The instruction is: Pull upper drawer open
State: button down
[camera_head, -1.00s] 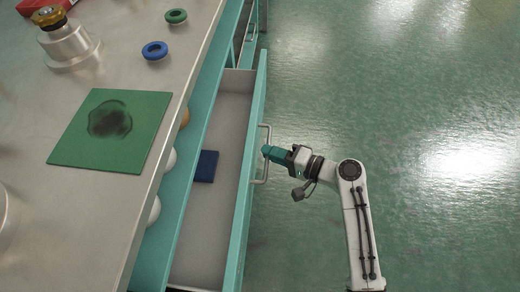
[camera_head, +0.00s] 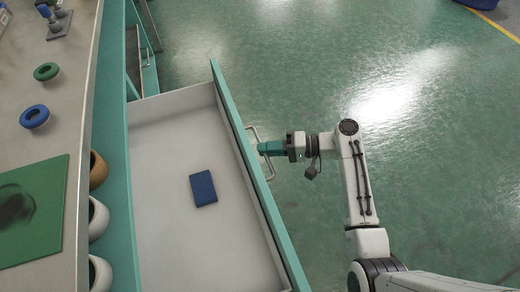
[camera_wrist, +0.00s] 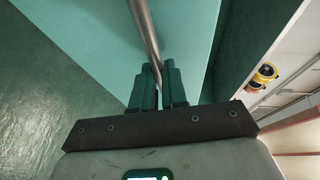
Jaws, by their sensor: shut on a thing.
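The upper drawer (camera_head: 160,160) stands wide open in the head view, with a pale interior and a teal front (camera_head: 249,165). A dark blue flat box (camera_head: 203,188) lies inside it. My gripper (camera_head: 262,148) is shut on the drawer's metal bar handle (camera_head: 267,166), outside the front. In the wrist view, the two dark fingers (camera_wrist: 158,88) close around the handle bar (camera_wrist: 143,30), with the teal drawer front behind it.
The metal worktop at the left holds a green mat (camera_head: 35,212), a blue ring (camera_head: 35,116) and a green ring (camera_head: 46,71). Several round rolls, one tan (camera_head: 97,170), sit on a shelf below its edge. The green floor (camera_head: 430,160) at the right is clear.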

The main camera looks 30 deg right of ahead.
dwell(0.3)
jog(key=c, duration=1.2)
grip_release()
jog(key=shift+p+v, duration=1.15)
jog(key=shift+v, duration=4.25)
jog(key=shift+f, duration=0.15)
